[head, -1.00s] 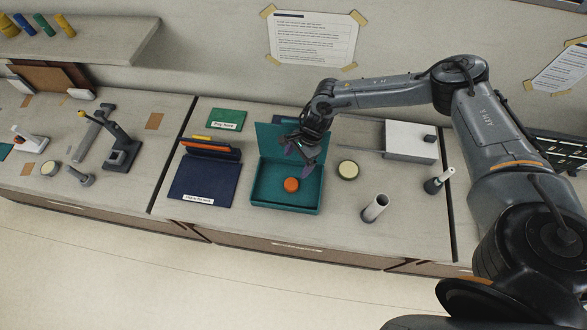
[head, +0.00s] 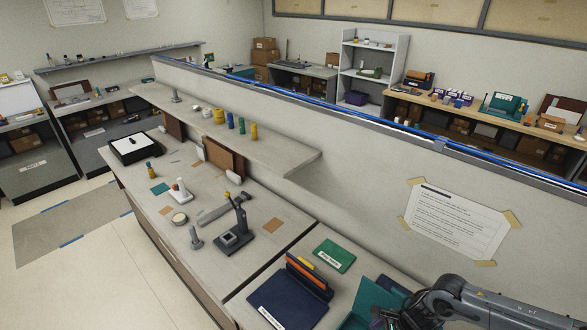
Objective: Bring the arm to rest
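My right arm enters at the bottom right corner of the head view. My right gripper (head: 388,317) is at the bottom edge, beside the teal case (head: 362,308), and is partly cut off. I cannot tell whether its fingers are open or shut, or whether they touch the case. Only part of the case shows; its inside is mostly out of frame. My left gripper is not in view.
A navy folder (head: 285,304) and a green card (head: 334,256) lie left of the case. A black stand (head: 236,230) and small tools are on the counter further left. A low partition (head: 360,150) runs behind, with a posted sheet (head: 455,222).

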